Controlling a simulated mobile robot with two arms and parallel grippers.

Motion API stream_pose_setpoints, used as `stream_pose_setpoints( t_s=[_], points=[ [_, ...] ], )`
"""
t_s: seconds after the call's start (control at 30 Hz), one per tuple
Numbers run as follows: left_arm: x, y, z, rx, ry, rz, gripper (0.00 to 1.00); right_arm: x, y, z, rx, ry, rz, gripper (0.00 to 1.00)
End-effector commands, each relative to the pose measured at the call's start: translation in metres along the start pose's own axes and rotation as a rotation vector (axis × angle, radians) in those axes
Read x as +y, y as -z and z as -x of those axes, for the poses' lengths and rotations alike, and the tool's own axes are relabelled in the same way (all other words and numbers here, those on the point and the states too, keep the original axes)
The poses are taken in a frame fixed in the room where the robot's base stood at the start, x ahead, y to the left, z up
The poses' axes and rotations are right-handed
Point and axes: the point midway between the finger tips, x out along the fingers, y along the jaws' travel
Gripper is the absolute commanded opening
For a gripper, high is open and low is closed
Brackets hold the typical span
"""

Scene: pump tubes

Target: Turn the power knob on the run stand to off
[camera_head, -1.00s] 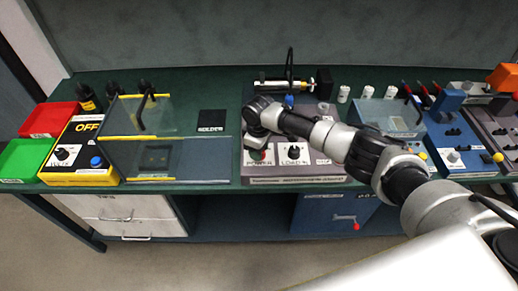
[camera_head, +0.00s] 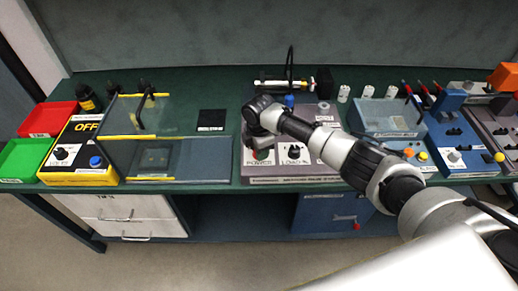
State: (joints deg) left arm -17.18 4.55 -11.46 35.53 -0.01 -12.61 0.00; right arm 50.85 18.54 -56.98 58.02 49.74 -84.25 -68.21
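The run stand (camera_head: 335,172) is a grey-topped unit at the middle of the bench, with labels reading POWER and LOAD along its front. The power knob (camera_head: 261,155) shows as a small red part above the POWER label, mostly hidden by my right gripper (camera_head: 260,145). That gripper points down over the knob from the arm that comes in from the right. Its fingers are too small and covered to tell whether they are open or shut, or touching the knob. My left gripper is not in view.
The load knob (camera_head: 294,152) is close to the right of the power knob. A syringe-like tube part (camera_head: 285,84) lies at the back of the stand.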

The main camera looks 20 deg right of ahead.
Motion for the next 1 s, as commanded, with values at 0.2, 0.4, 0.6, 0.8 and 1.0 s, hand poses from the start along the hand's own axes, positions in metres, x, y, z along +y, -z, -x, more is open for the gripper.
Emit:
stream_pose_setpoints(
  t_s=[0.2, 0.4, 0.6, 0.8, 1.0],
  points=[
    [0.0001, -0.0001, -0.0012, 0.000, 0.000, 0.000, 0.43, 0.0012, 0.0007, 0.0020, 0.003, -0.004, 0.108, 0.14],
    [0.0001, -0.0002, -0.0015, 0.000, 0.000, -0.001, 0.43, 0.0013, 0.0007, 0.0023, 0.003, -0.005, 0.157, 0.14],
    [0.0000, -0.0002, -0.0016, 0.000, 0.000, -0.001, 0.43, 0.0013, 0.0007, 0.0024, 0.002, -0.005, 0.173, 0.14],
    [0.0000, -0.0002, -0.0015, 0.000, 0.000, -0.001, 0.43, 0.0014, 0.0007, 0.0025, 0.002, -0.005, 0.174, 0.14],
    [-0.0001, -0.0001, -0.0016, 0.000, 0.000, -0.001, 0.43, 0.0012, 0.0006, 0.0022, 0.001, -0.005, 0.173, 0.53]
  ],
)
